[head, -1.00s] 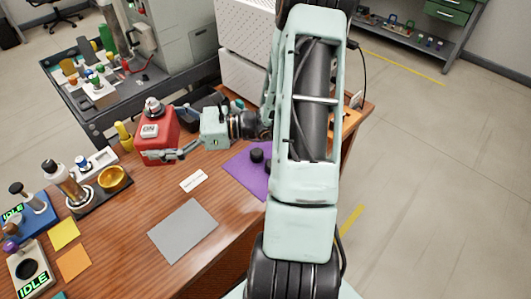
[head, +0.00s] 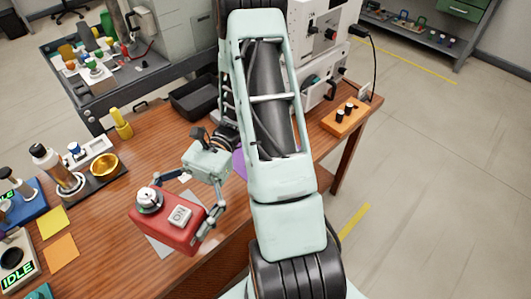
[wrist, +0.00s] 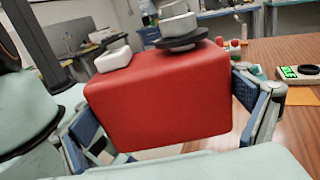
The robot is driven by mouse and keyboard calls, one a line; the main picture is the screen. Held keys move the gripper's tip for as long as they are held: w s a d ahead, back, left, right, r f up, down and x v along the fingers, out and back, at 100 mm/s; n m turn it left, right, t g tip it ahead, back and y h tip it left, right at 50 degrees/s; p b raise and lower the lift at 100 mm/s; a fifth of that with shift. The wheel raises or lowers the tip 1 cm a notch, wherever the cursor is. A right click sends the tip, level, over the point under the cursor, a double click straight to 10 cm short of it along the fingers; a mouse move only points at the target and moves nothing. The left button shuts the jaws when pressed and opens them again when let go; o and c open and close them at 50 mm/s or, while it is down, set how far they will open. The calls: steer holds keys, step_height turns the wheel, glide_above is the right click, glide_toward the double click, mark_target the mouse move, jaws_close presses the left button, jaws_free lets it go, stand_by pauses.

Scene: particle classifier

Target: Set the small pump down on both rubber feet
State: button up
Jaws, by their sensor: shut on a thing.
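The small pump, a red box (head: 168,222) with a round grey and black fitting and a white labelled block on top, is held by my gripper (head: 190,205). In the wrist view the pump (wrist: 160,95) sits between the two fingers, slightly tilted in the picture. In the head view it hangs over the grey sheet (head: 158,246), covering most of it. Whether it touches the table cannot be told. Its underside is hidden, and no rubber feet can be made out. My arm covers most of the purple mat (head: 239,164).
A tray with a brass bowl (head: 104,163) and bottle stands left. Yellow (head: 53,222) and orange (head: 61,251) squares and a device with a green display (head: 20,280) lie nearby. A black bin (head: 196,97) is behind. An orange block with black knobs (head: 346,117) is right.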

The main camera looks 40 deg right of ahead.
mark_target(196, 243)
steer(key=s+n+g+h, duration=0.1)
steer(key=s+d+f+n+g+h+b, duration=0.1)
steer(key=s+g, duration=0.1)
steer(key=s+d+f+n+g+h, duration=0.1)
steer(key=s, duration=0.1)
steer(key=shift+s+d+n+g+h, duration=0.2)
steer(key=shift+d+n+g+h, duration=0.1)
steer(key=shift+n+g, duration=0.1)
steer(key=s+d+n+g+h+b, duration=0.1)
steer(key=s+d+n+h+b, duration=0.15)
steer(key=d+n+h, duration=0.7)
steer(key=s+d+n+h+b, duration=0.1)
steer(key=d+n+h+b, duration=0.4)
steer(key=d+h, duration=0.65)
steer(key=w+r+n+t+h+b, duration=0.1)
steer(key=w+r+n+t+h, duration=0.2)
steer(key=w+n+t+h, duration=0.4)
steer(key=w+r+n+t+h+b, duration=0.2)
steer(key=w+r+n+t, duration=0.1)
steer(key=w+n+t, duration=0.4)
steer(key=w+d+f+t+b, duration=0.1)
steer(key=w+d+f+b, duration=0.2)
steer(key=w+d+f, duration=0.1)
steer(key=w+d+f+m+b, duration=0.1)
steer(key=w+d+f+b, duration=0.2)
steer(key=d+f, duration=0.3)
step_height(196, 243, down, 3)
steer(key=shift+w+d+f+t+b, duration=0.15)
steer(key=shift+w+t+b, duration=0.25)
steer(key=shift+w, duration=0.1)
